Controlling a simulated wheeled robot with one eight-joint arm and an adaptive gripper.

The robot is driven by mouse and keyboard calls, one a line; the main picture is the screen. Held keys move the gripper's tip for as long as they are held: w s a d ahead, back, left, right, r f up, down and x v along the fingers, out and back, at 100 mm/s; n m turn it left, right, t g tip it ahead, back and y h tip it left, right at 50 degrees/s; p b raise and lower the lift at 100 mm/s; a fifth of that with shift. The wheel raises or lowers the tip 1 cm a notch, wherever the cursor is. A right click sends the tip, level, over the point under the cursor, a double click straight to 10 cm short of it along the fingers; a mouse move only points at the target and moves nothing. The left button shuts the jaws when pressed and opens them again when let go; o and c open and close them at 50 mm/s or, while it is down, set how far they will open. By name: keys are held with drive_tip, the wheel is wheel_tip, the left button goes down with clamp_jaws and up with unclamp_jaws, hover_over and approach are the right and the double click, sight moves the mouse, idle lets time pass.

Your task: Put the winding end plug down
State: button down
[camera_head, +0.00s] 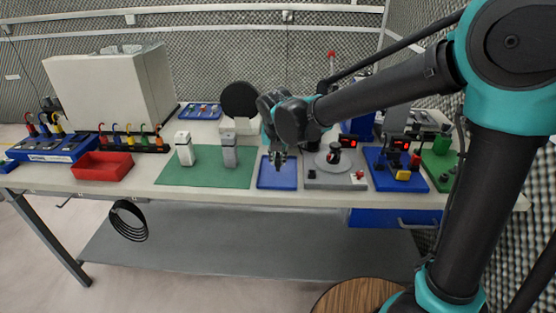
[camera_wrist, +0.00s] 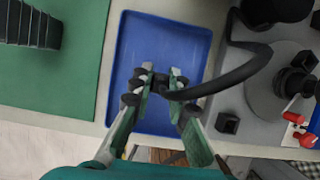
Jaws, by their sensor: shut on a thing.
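My gripper (camera_head: 277,157) is above the blue tray (camera_head: 278,182) in the head view. In the wrist view my gripper (camera_wrist: 160,84) is shut on the winding end plug (camera_wrist: 159,80), a small black piece between the fingertips. A thick black lead (camera_wrist: 222,84) runs from it, curving to the right toward the grey unit. The blue tray (camera_wrist: 185,38) lies under the fingers in the wrist view. Whether the plug touches the tray floor cannot be told.
A green mat (camera_head: 206,178) with two upright blocks lies left of the tray. A grey unit (camera_head: 318,180) with a round plate and a red knob stands right of it, then a blue module (camera_head: 408,184).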

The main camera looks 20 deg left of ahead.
drive_tip(key=shift+f, duration=0.25)
drive_tip(key=shift+f, duration=0.1)
drive_tip(key=c, duration=1.5)
unclamp_jaws()
drive_tip(key=shift+o, duration=0.2)
drive_tip(key=v, duration=1.2)
drive_tip(key=shift+s+d, duration=0.1)
